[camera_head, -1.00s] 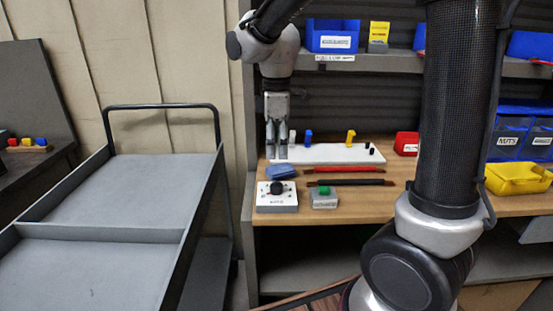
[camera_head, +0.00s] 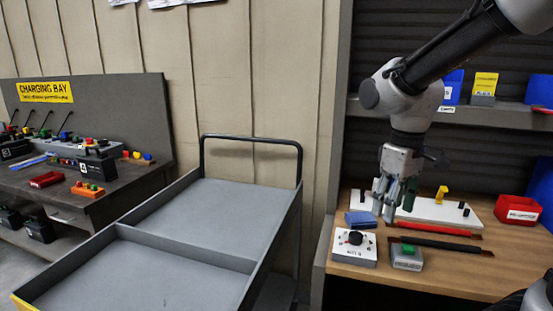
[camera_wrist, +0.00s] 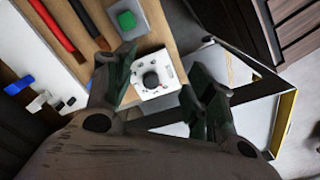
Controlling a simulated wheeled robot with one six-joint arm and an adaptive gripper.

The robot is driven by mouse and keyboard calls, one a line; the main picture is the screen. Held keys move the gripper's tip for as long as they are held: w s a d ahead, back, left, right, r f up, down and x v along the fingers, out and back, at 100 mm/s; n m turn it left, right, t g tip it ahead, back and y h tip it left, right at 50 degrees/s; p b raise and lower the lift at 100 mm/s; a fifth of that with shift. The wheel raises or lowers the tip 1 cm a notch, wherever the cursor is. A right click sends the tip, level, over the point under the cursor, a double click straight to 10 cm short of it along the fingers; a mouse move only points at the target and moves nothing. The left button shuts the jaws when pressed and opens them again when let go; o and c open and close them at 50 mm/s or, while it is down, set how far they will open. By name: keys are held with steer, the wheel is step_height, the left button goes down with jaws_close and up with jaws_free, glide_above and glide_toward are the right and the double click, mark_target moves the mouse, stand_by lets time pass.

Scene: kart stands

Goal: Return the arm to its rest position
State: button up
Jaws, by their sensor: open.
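My gripper (camera_head: 391,200) points down above the wooden workbench (camera_head: 430,275) in the head view, near the white board (camera_head: 450,212) and the blue block (camera_head: 360,220). In the wrist view its two fingers (camera_wrist: 150,95) are spread apart with nothing between them. The white box with a black knob (camera_wrist: 156,80) lies beyond the fingertips, and it also shows in the head view (camera_head: 338,247). My arm comes in from the upper right and bends down at the elbow. Part of the white board is hidden behind the gripper.
A grey box with a green button (camera_head: 407,258), a red tool (camera_head: 440,228) and a black one (camera_head: 440,244) lie on the bench. A red bin (camera_head: 517,210) stands right. A grey two-tray cart (camera_head: 215,205) stands left of the bench, with a charging bench (camera_head: 115,185) further left.

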steer(key=s+d+r+m+t, duration=0.4)
steer(key=s+d+r+m, duration=0.1)
steer(key=s+d, duration=0.5)
steer(key=shift+s+r+m, duration=0.15)
steer(key=shift+s+m, duration=0.55)
steer(key=shift+s, duration=0.35)
